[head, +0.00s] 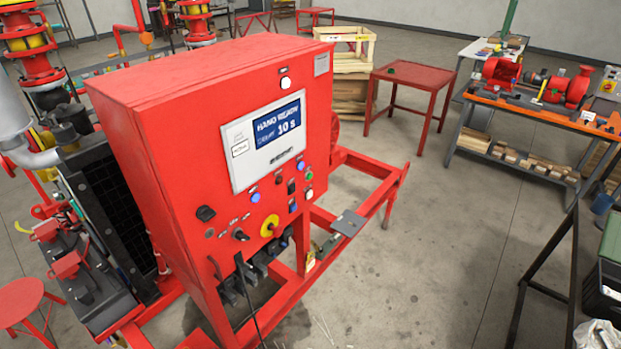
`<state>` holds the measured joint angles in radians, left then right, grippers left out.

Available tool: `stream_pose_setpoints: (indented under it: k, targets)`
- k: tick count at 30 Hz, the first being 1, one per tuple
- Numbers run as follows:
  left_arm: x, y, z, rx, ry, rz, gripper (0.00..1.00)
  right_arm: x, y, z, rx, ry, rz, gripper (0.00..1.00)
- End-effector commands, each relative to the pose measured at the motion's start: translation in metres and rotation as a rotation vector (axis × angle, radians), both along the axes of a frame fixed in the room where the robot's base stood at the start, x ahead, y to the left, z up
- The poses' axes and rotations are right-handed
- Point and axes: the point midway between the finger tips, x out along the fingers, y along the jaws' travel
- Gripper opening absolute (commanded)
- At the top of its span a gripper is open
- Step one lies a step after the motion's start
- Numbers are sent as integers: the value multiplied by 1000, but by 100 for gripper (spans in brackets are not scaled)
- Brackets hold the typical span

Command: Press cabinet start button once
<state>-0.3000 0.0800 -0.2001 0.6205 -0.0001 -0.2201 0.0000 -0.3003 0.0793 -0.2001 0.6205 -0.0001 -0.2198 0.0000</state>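The red cabinet (215,110) stands at the centre-left on a red skid frame. Its front panel faces right and toward me. A lit screen (278,130) on it seems to read "HAND READY" with a delay line below. Under the screen are a small green button (309,176), a pale round button or lamp (309,193), blue buttons or lamps (255,197), dark switches (240,235) and a yellow disc with a red centre (270,226). The labels are too small to read, so I cannot tell which one is start. Neither gripper is in view.
A small red table (415,76) and a wooden crate (345,50) stand behind. A workbench with red pump parts (560,90) is at the right. The skid frame (385,175) juts out right of the cabinet. Bare floor (430,240) lies between them. A black frame (548,260) stands front right.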

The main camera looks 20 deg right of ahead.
Motion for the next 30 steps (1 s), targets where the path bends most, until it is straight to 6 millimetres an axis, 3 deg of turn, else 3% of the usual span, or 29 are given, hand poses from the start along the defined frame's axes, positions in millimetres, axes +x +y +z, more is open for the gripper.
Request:
stream_pose_setpoints:
  k: [6, 30]
  targets:
    - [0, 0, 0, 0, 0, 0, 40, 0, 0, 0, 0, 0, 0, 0]
    - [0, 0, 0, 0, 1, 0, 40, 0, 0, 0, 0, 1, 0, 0]
